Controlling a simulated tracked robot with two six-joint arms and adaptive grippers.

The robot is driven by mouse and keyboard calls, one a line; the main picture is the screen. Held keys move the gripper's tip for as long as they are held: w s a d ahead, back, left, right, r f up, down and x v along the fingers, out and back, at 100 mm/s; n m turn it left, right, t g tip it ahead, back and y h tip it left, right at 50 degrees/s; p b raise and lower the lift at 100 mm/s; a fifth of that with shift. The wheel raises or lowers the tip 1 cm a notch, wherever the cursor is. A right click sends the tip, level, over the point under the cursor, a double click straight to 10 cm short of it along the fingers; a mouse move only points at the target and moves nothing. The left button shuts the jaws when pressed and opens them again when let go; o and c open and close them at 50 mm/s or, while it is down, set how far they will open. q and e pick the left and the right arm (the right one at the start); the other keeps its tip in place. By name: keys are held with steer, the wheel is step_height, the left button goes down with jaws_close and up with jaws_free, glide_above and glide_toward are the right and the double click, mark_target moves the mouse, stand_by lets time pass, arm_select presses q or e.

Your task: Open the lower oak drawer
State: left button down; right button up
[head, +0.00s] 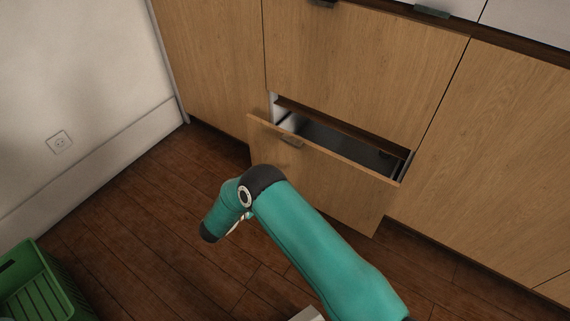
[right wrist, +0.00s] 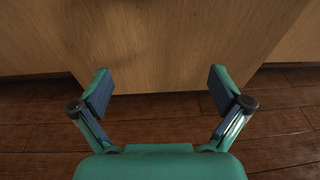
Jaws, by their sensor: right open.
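The lower oak drawer (head: 340,185) is pulled partly out in the head view, with its dark inside showing behind the front panel. My left gripper is not in view.
The upper oak drawer (head: 360,70) is shut above. Oak panels stand on both sides. A green crate (head: 40,285) is on the floor at the lower left, near the white wall (head: 80,70) with a socket (head: 60,143). The wooden floor (head: 150,200) between is clear.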

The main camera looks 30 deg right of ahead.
steer(key=w+a+r+t+h+b, duration=0.1)
steer(key=w+r+t+h, duration=0.1)
steer(key=w, duration=0.1)
arm_select(q)
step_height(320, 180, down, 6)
steer(key=b, duration=0.3)
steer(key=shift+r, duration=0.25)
arm_select(e)
glide_toward(291, 143)
steer(key=x, duration=0.9)
steer(key=shift+a, duration=0.1)
steer(key=shift+c, duration=0.2)
